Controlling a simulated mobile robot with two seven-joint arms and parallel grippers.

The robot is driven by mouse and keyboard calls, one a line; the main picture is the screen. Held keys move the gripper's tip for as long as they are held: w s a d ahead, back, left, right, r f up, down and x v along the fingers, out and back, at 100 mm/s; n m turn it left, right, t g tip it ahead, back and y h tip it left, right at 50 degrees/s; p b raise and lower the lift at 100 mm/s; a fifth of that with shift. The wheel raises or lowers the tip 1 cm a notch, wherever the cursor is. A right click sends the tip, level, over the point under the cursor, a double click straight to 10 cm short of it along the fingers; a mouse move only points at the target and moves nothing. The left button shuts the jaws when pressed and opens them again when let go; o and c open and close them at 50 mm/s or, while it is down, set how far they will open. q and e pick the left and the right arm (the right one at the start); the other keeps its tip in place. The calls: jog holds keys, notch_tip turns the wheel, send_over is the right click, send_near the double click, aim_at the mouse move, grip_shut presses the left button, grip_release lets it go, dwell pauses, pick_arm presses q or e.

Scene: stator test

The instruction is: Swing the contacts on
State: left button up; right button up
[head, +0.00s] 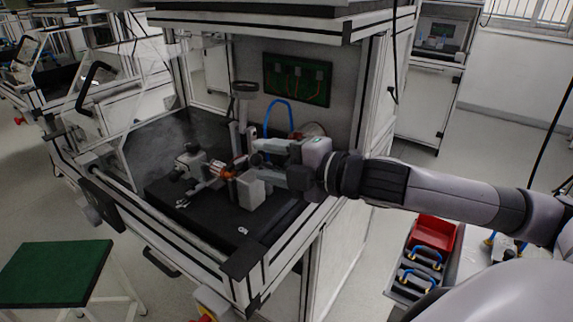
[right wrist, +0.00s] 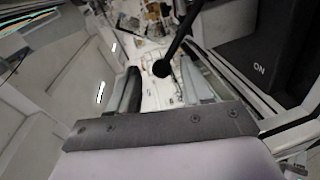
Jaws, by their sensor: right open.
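My right gripper (head: 270,162) reaches into the test station from the right, beside the contact fixture. In the right wrist view its two fingers (right wrist: 160,88) stand apart. A black lever with a round knob (right wrist: 162,68) shows in the gap between them, and I cannot tell whether they touch it. A black surface marked "ON" (right wrist: 258,68) is at the right of that view. In the head view an orange part (head: 227,172), perhaps the stator, sits between the grey fixture (head: 192,158) and a white block (head: 251,190). My left gripper is not in view.
The station's white frame (head: 210,262) surrounds the black work surface (head: 165,192). A blue loop (head: 279,104) stands behind my gripper, with a green panel (head: 297,80) on the back wall. A red bin (head: 433,233) is outside at the lower right.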

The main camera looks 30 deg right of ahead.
jog(key=b+v, duration=0.2)
jog(key=v, duration=0.2)
jog(key=shift+d, duration=0.1)
jog(key=shift+s, duration=0.1)
dwell(0.3)
jog(key=shift+r, duration=0.1)
dwell(0.5)
